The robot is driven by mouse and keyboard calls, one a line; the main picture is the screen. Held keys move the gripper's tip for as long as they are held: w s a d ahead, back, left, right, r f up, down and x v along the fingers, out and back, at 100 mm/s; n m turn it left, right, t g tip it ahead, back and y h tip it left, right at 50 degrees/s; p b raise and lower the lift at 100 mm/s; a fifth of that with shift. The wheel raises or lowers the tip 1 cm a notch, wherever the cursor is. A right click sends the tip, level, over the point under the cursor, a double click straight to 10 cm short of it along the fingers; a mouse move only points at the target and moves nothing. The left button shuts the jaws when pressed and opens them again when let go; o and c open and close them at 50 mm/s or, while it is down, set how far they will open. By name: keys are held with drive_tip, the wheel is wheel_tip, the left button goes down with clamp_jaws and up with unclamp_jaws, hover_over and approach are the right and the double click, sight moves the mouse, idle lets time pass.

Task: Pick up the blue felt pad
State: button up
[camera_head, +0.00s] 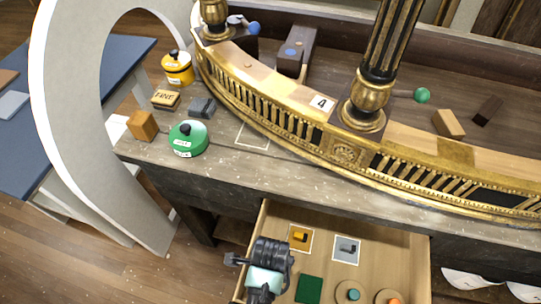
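I cannot tell for certain which thing is the blue felt pad. A small slate-blue block (202,107) lies on the worktop between a tan labelled block (165,99) and the gilt rail. A flat pale blue-grey square (12,105) lies on the blue-topped side table (75,95) at the far left. My dark gripper (268,250) is at the bottom centre, over the left part of an open drawer (415,262) and well apart from both. Its fingertips are not clear, and it hides part of the drawer.
The drawer holds a dark green square (309,289), a yellow piece, a grey piece and round tan discs. A yellow pot (177,68), a green pot (188,139) and an orange-brown cube (142,126) stand on the worktop.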

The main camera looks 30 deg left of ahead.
drive_tip(key=shift+f, duration=0.2)
drive_tip(key=c, duration=1.1)
